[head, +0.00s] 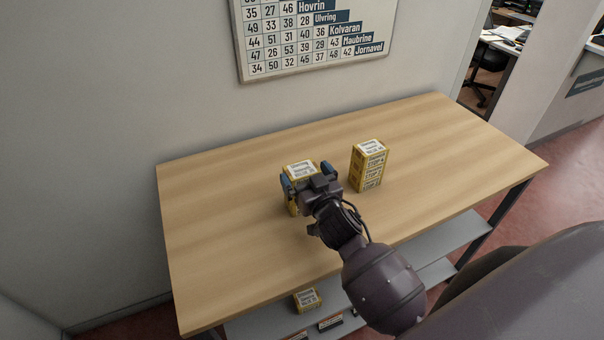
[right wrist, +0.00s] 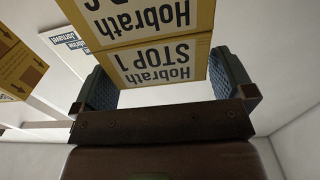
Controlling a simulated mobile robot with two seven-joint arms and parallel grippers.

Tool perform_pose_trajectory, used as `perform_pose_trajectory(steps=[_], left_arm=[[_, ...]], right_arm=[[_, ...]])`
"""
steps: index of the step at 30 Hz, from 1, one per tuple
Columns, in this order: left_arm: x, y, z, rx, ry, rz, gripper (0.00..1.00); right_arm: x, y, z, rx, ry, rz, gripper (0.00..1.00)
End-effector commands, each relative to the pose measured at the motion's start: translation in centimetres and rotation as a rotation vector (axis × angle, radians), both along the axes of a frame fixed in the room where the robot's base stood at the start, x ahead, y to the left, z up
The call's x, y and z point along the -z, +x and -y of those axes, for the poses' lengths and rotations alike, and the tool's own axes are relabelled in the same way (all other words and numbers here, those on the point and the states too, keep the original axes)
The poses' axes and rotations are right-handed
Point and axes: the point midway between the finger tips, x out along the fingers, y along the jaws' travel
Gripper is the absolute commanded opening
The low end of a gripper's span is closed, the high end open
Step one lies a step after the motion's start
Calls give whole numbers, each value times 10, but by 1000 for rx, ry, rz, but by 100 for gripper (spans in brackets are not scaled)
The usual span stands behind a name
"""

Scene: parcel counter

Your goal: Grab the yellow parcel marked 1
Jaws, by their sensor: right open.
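A yellow parcel (head: 300,168) with a white label on top stands on the wooden table, partly hidden behind my right gripper (head: 307,179). In the right wrist view, the parcel marked Hobrath STOP 1 (right wrist: 155,63) appears upside down between the two open fingers of my right gripper (right wrist: 165,88). Its label faces the gripper. Gaps show beside the fingers, and I cannot tell whether either one touches it. Another yellow parcel (right wrist: 135,18) marked Hobrath adjoins it, its stop number cut off. My left gripper is not in view.
A second stack of yellow parcels (head: 369,166) stands just right of my right gripper. The rest of the wooden table (head: 440,140) is clear. Another yellow parcel (head: 307,299) lies on the lower shelf (head: 265,324). A wall board (head: 310,35) hangs behind.

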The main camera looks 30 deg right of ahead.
Motion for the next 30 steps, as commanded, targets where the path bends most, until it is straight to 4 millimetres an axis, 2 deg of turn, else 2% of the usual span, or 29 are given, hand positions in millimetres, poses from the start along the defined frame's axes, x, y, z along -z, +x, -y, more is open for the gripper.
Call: perform_pose_trajectory(steps=[3, 6, 14, 23, 30], left_arm=[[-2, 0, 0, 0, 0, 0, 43], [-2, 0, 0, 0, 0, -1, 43], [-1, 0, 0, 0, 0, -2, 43], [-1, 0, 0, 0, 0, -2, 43], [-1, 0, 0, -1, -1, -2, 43]], right_arm=[[-1, 15, 1, 0, -1, 1, 100], [0, 23, 2, 0, -1, 0, 100], [0, 25, 2, 0, 0, -1, 100], [0, 25, 2, 0, 0, -1, 57], [-1, 25, 2, 0, -1, 1, 57]])
